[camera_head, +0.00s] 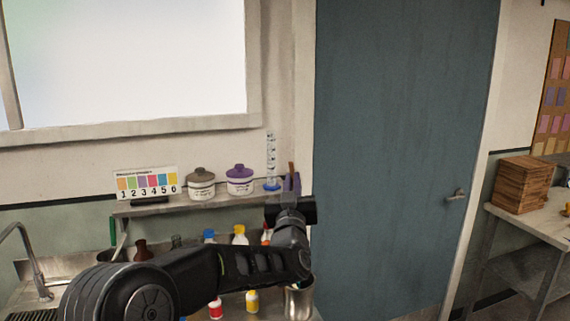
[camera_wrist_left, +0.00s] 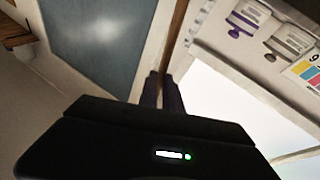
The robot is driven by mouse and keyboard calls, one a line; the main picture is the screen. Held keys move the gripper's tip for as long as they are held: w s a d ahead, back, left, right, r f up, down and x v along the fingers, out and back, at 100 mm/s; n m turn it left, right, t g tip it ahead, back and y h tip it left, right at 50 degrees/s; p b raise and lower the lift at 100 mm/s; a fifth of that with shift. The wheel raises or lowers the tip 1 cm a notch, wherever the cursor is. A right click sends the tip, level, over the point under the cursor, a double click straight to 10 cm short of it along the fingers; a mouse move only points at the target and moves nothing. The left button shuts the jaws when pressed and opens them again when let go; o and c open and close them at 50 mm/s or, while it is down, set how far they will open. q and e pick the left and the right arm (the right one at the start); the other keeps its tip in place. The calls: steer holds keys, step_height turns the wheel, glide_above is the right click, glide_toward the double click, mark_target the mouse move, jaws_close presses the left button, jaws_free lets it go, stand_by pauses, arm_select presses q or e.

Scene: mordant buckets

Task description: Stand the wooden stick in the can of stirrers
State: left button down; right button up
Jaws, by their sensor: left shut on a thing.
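My left gripper (camera_head: 290,184) is raised in front of the wall shelf, beside the edge of the blue door. It is shut on the wooden stick (camera_head: 291,168), a thin brown piece showing just above the fingertips. In the left wrist view the stick (camera_wrist_left: 178,35) runs up from between the fingertips (camera_wrist_left: 163,88). A metal can (camera_head: 300,303) stands below my left forearm at the counter's right end. My arm hides part of it, and I cannot tell whether it holds stirrers. My right gripper is not in view.
The shelf (camera_head: 150,209) carries a numbered colour card (camera_head: 147,184), a grey-lidded pot (camera_head: 201,185), a purple-lidded pot (camera_head: 240,181) and a clear measuring cylinder (camera_head: 271,163) close to the gripper. Several small bottles stand behind and below my forearm. A sink tap (camera_head: 35,262) is at left.

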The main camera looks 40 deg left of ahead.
arm_select(q)
steer(key=r, duration=0.1)
steer(key=s+a+r, duration=0.1)
steer(key=shift+a+r, duration=0.2)
steer(key=shift+r, duration=0.1)
steer(key=shift+f, duration=0.2)
step_height(320, 180, down, 22)
steer(key=b, duration=1.6)
steer(key=shift+w+d, duration=0.2)
steer(key=shift+w, duration=0.05)
steer(key=shift+f, duration=0.1)
